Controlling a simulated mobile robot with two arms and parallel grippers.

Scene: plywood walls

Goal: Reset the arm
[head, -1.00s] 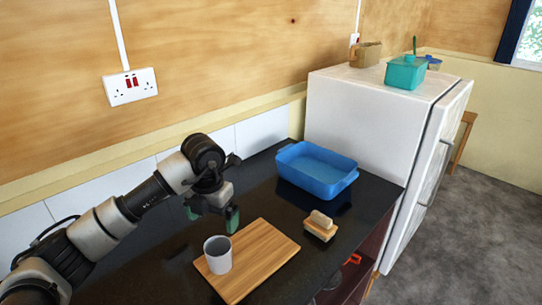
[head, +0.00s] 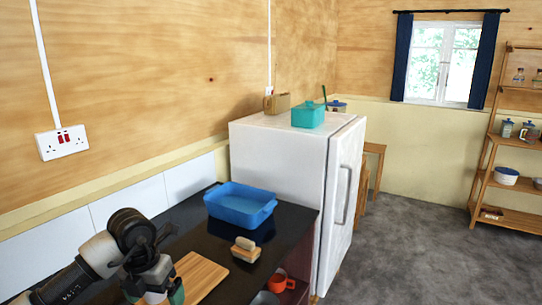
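My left arm comes in from the lower left, and its gripper (head: 154,296) is at the bottom edge with green fingertips spread apart. It is over the left part of a wooden cutting board (head: 203,272) on the dark counter. A pale patch shows between the fingers; I cannot tell whether it is the grey cup seen earlier. The gripper and the picture edge hide that part of the board. My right gripper is not in view.
A blue tub (head: 240,207) and a wooden brush-like block (head: 245,249) stand on the counter (head: 185,229). A white fridge (head: 275,165) adjoins it, with a teal container (head: 308,116) on top. A red mug (head: 279,282) sits below the counter. Open floor (head: 410,245) lies right, before a shelf (head: 505,150).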

